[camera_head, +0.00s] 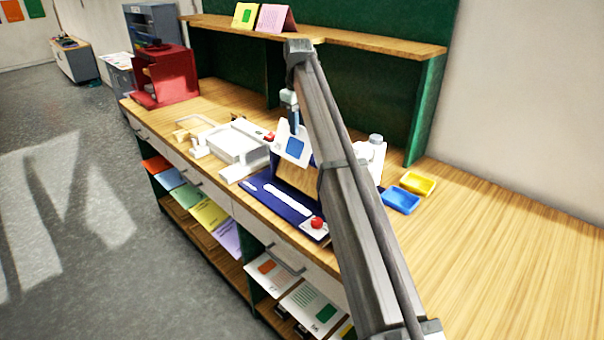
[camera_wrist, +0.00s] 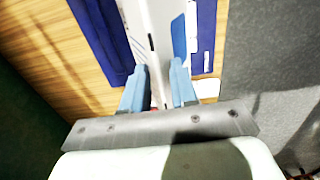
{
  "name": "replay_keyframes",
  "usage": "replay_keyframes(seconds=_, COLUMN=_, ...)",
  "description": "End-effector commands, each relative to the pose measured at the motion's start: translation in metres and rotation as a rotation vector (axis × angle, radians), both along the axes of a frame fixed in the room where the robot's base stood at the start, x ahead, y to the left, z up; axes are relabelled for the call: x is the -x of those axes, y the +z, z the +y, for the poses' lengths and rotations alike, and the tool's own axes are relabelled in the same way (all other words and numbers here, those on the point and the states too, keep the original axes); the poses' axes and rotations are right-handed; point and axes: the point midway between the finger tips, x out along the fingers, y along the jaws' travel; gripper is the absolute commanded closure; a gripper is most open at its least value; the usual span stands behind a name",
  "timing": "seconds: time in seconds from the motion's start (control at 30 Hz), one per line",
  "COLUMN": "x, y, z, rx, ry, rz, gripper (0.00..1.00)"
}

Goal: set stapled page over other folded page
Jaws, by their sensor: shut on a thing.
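My gripper (camera_head: 294,125) is shut on a white page with a blue square (camera_head: 293,147), held above the workbench. In the wrist view the page (camera_wrist: 150,45) runs nearly edge-on between the blue fingers (camera_wrist: 157,78), with small dark marks along it that may be staples. Its blue patch shows on the right side. Two folded pages stand like tents on the upper shelf: one yellow with a green square (camera_head: 244,16), one pink (camera_head: 273,19). Which of these, if either, is the other folded page I cannot tell.
A dark blue mat (camera_head: 285,207) with a wooden panel (camera_head: 294,178) lies below the held page. White trays (camera_head: 235,143) stand left of it. Blue (camera_head: 401,200) and yellow (camera_head: 417,183) trays stand right of my arm. A red box (camera_head: 167,77) stands at far left. The bench's right end is clear.

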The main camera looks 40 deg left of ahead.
Motion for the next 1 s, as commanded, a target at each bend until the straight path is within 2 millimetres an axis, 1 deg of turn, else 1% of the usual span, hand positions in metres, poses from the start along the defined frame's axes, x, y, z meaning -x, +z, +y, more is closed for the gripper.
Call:
replay_keyframes(seconds=0.2, x=0.000, y=0.008, z=0.000, rx=0.001, ry=0.000, rz=0.000, gripper=0.87)
replay_keyframes(seconds=0.63, x=0.000, y=0.007, z=0.000, rx=0.000, ry=0.000, rz=0.000, gripper=0.87)
replay_keyframes(seconds=0.77, x=0.000, y=0.000, z=0.000, rx=0.001, ry=0.000, rz=0.000, gripper=0.87)
replay_keyframes(seconds=1.0, x=0.001, y=-0.025, z=-0.001, rx=0.002, ry=0.000, rz=0.001, gripper=0.87)
